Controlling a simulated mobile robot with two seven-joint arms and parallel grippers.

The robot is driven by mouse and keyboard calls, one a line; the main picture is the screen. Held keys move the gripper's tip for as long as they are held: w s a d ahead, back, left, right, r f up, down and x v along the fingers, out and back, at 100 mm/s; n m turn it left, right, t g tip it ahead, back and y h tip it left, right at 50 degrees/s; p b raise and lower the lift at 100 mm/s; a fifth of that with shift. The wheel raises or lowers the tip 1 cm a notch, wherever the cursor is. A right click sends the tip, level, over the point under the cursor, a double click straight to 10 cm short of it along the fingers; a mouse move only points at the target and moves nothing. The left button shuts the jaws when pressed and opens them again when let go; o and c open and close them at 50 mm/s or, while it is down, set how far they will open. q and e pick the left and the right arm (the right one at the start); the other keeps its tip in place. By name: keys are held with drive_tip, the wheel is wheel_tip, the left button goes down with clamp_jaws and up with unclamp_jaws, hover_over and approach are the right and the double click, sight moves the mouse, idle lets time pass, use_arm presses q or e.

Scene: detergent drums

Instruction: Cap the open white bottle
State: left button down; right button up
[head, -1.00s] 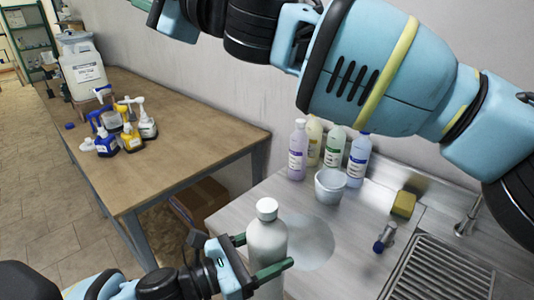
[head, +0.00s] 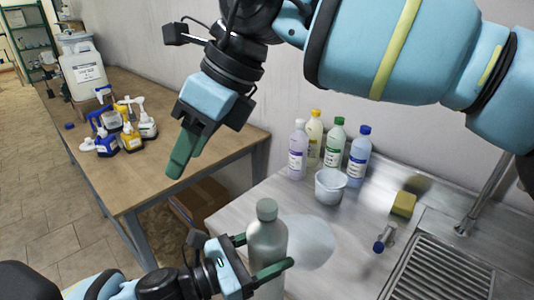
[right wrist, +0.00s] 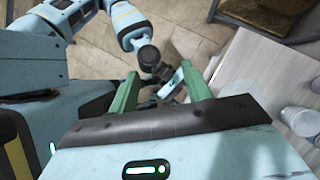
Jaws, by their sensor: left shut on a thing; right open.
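My right gripper (head: 182,160) hangs in the air, above and left of the bottle, fingers pointing down. It is open and empty in the right wrist view (right wrist: 158,88), where my other arm shows beyond the fingers. No loose white cap can be made out.
Several coloured bottles (head: 333,143) and a white tub (head: 330,185) stand at the back of the counter. A yellow sponge (head: 403,204), a small blue-ended item (head: 384,238) and a drain grid (head: 440,273) lie to the right. Spray bottles (head: 122,132) and a big jug (head: 84,72) are on the wooden table (head: 190,125).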

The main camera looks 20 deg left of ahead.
sight(267, 205)
drive_tip(key=w+d+t+h, duration=0.1)
drive_tip(key=d+h, duration=0.1)
drive_tip(key=d, duration=0.1)
drive_tip(key=w+d+f+n+t+h, duration=0.1)
drive_tip(key=w+d, duration=0.1)
drive_tip(key=d, duration=0.1)
drive_tip(key=w+d+f+n+t+h, duration=0.1)
drive_tip(key=w+d+h, duration=0.1)
drive_tip(key=d, duration=0.1)
drive_tip(key=shift+h, duration=0.3)
drive_tip(key=shift+s+f, duration=0.1)
drive_tip(key=shift+f, duration=4)
drive_tip(key=c, duration=1)
drive_tip(key=shift+c, duration=0.2)
drive_tip(key=o, duration=1.2)
drive_tip(key=shift+c, duration=0.2)
